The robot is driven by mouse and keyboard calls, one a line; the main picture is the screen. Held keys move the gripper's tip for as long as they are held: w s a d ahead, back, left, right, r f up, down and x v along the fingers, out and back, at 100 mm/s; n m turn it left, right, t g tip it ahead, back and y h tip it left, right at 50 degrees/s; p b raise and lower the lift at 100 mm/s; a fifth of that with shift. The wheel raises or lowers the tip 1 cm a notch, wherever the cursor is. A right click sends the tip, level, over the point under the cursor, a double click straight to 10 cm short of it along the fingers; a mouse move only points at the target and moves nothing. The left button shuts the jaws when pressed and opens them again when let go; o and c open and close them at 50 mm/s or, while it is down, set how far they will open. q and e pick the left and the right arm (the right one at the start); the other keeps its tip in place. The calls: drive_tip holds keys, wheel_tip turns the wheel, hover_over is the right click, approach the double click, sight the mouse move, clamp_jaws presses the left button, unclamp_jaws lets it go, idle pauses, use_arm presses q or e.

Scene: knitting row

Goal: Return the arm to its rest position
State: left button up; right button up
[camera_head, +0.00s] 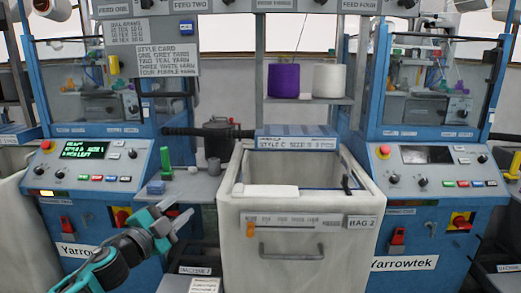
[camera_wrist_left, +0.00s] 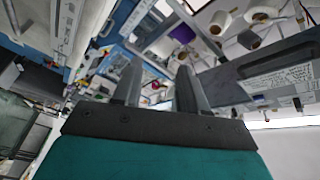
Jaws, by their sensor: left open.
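My left gripper (camera_head: 180,219) comes in from the lower left in the head view, in front of the left blue machine (camera_head: 100,150) and left of the white bin. Its jaws are open and empty, with nothing between the fingers. In the left wrist view the two grey fingers (camera_wrist_left: 156,88) stand apart, and the room behind them appears tilted. My right gripper is in neither view.
A white bin (camera_head: 300,215) labelled BAG 2 stands in the middle. A second blue machine (camera_head: 425,155) stands at the right. Purple yarn (camera_head: 283,81) and white yarn (camera_head: 328,81) sit on a shelf.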

use_arm(q)
drive_tip(key=s+d+f+n+g+y, duration=0.3)
drive_tip(key=s+f+n, duration=0.6)
drive_tip(key=s+f, duration=0.75)
drive_tip(key=s+a+f+n+g+y, duration=0.1)
drive_tip(key=s+f+n+g+y, duration=0.2)
drive_tip(key=s+f, duration=0.8)
drive_tip(key=s+n, duration=0.2)
drive_tip(key=s, duration=0.2)
drive_tip(key=shift+a+f, duration=0.15)
drive_tip(key=shift+a, duration=0.05)
